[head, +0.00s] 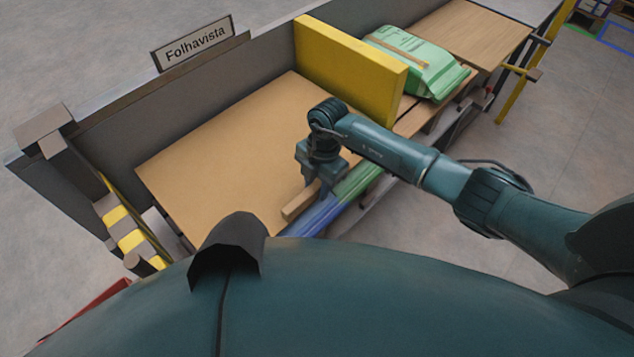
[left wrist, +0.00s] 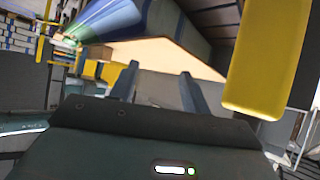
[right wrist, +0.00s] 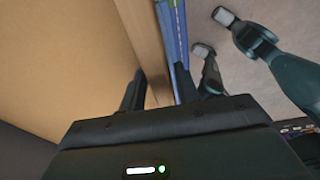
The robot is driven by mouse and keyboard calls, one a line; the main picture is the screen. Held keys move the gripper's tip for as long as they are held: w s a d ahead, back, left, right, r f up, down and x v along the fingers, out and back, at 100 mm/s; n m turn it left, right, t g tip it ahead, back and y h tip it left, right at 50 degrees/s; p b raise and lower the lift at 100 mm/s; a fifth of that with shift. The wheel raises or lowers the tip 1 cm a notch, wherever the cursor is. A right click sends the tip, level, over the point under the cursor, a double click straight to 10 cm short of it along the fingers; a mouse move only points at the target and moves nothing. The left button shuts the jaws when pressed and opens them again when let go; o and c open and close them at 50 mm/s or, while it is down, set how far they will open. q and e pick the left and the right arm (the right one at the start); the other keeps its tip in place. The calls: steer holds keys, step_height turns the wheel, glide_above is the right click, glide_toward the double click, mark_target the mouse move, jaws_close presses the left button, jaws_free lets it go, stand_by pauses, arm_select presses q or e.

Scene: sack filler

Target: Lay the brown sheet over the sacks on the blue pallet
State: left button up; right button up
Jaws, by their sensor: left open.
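The brown sheet (head: 215,150) lies flat in a grey-walled bay under the sign "Folhavista". A wooden bar (head: 298,204) runs along its near right edge. My right gripper (head: 322,190) is at this bar, fingers pointing down. In the right wrist view the bar (right wrist: 147,40) passes between the fingers, which look closed on it; the sheet (right wrist: 60,60) lies to its left. My left gripper (left wrist: 157,85) is open and empty; it is outside the head view. A tan surface (left wrist: 160,52) shows beyond its fingers. I cannot make out the blue pallet or its sacks.
A yellow panel (head: 345,65) bounds the sheet's bay on the right. Beyond it lies a green sack (head: 415,60) beside a wooden top (head: 475,35). Blue and green rails (head: 355,182) run along the near side. Grey floor (head: 560,130) is clear at right.

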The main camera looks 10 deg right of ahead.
steer(key=shift+o, duration=1)
